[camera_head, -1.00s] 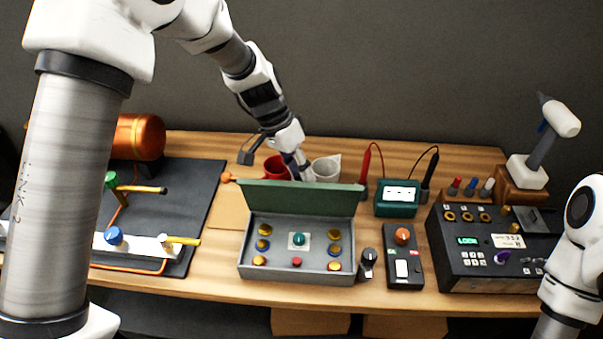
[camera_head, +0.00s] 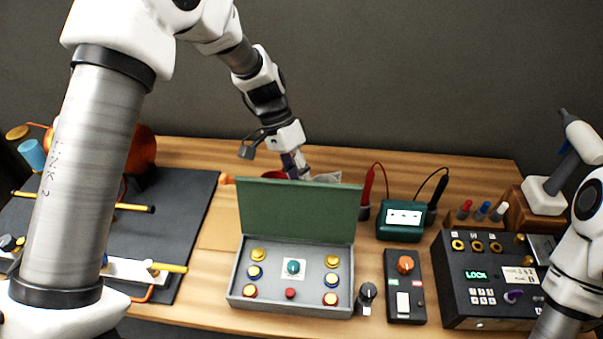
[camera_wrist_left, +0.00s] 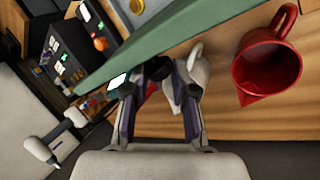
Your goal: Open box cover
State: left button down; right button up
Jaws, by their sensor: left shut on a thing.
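The grey box (camera_head: 236,285) stands on the table with its green cover (camera_head: 297,210) raised at the back edge, roughly upright. Inside are several yellow, blue and red buttons and a teal knob (camera_head: 293,267). The fingertips are partly hidden by the cover. In the left wrist view the cover (camera_wrist_left: 190,32) crosses in front of the fingers (camera_wrist_left: 158,75). My right arm shows at the right edge; its gripper is out of view.
A red mug (camera_wrist_left: 268,58) and a white cup (camera_wrist_left: 192,75) stand behind the cover, close to my left gripper. To the right are a teal meter (camera_head: 402,220), a switch box (camera_head: 404,290) and a black lock panel (camera_head: 480,280). A dark mat (camera_head: 190,215) lies left.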

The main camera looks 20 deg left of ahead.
pick_arm(q)
jog(key=shift+s+f, duration=0.15)
jog(key=shift+f, duration=0.1)
jog(key=c, duration=0.9)
grip_release()
jog(key=shift+a, duration=0.4)
jog(key=shift+d+r, duration=0.1)
jog(key=shift+d, duration=0.1)
jog(key=v, duration=1.2)
